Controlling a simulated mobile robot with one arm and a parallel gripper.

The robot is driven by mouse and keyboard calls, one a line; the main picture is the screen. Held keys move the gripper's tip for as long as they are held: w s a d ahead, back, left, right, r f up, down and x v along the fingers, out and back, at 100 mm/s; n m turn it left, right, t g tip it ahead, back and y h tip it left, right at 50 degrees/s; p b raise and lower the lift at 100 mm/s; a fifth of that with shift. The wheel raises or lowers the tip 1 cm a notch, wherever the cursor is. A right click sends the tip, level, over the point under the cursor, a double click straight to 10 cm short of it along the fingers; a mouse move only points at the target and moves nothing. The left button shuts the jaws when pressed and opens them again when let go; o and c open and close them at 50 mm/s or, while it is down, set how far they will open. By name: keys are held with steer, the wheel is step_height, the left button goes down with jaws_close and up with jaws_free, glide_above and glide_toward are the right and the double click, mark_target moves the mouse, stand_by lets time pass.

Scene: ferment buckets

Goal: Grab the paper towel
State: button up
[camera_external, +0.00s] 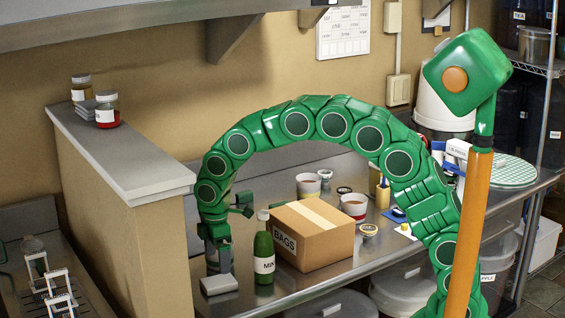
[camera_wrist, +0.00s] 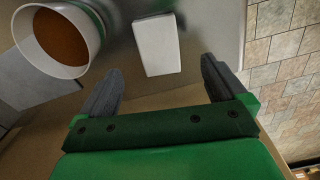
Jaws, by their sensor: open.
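A small white rectangular block, possibly a folded paper towel (camera_external: 219,284), lies flat near the front edge of the steel counter. In the wrist view the white block (camera_wrist: 157,45) lies beyond the fingertips, roughly centred between them, with no finger touching it. No paper towel roll is clearly visible. My gripper (camera_external: 218,264) points down just above and behind the block. In the wrist view my gripper (camera_wrist: 161,75) has its two grey fingers wide apart with nothing between them.
A green bottle (camera_external: 264,258) stands close right of my gripper, with a cardboard box (camera_external: 312,235) beside it. A raised partition (camera_external: 128,170) is on the left. The wrist view shows a white-rimmed round thing, brown inside (camera_wrist: 62,38), at upper left. Cups stand farther back.

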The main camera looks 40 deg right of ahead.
mark_target(218, 280)
steer(key=shift+w+f, duration=0.1)
steer(key=shift+f, duration=3.5)
steer(key=c, duration=1.1)
